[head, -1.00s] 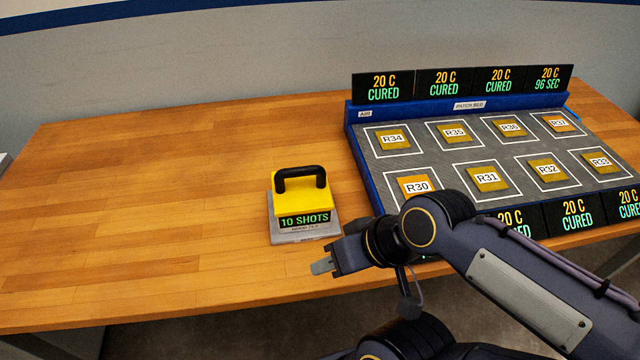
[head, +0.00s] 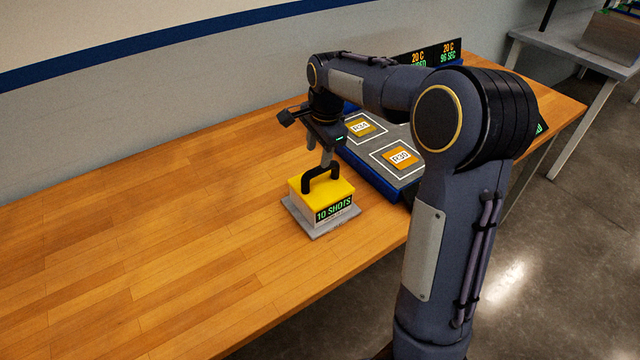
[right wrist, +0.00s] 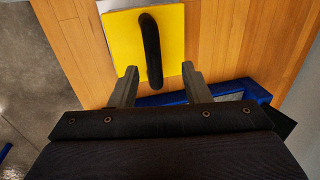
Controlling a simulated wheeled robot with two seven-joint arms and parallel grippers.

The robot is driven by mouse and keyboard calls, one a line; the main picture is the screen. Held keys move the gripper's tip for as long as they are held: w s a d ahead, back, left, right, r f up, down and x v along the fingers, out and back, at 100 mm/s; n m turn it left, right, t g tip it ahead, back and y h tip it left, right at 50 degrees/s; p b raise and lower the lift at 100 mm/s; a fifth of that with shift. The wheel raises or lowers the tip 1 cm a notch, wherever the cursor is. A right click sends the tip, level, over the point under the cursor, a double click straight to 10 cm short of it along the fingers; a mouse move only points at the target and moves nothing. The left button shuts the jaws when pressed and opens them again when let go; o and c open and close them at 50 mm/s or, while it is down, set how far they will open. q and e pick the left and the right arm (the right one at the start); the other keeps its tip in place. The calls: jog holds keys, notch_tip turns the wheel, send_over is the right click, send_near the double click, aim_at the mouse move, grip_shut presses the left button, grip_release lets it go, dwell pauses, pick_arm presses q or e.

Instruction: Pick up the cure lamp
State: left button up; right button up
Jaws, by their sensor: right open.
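The cure lamp (head: 322,197) is a yellow block with a black arched handle and a display reading "10 SHOTS". It sits on a grey plate (head: 318,230) on the wooden table. My right gripper (head: 322,158) points down just above the handle's far side. In the right wrist view the lamp (right wrist: 119,40) lies ahead of the open fingers (right wrist: 157,78), and the near end of the handle (right wrist: 151,55) shows between the fingertips. The fingers hold nothing. My left gripper is not in view.
A blue-framed patch bed (head: 372,172) with labelled squares, such as R30 (head: 400,157), stands right of the lamp, partly hidden by my right arm. The wooden table (head: 150,260) is clear on the left. A grey side table (head: 560,45) stands at the back right.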

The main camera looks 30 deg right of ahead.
aim_at(320, 169)
jog(key=f, duration=0.4)
jog(key=f+p, duration=0.1)
jog(key=f, duration=0.2)
jog(key=shift+w+d+f, duration=0.1)
jog(key=shift+w+d, duration=0.15)
jog(key=shift+d, duration=0.1)
grip_shut()
dwell(1.0)
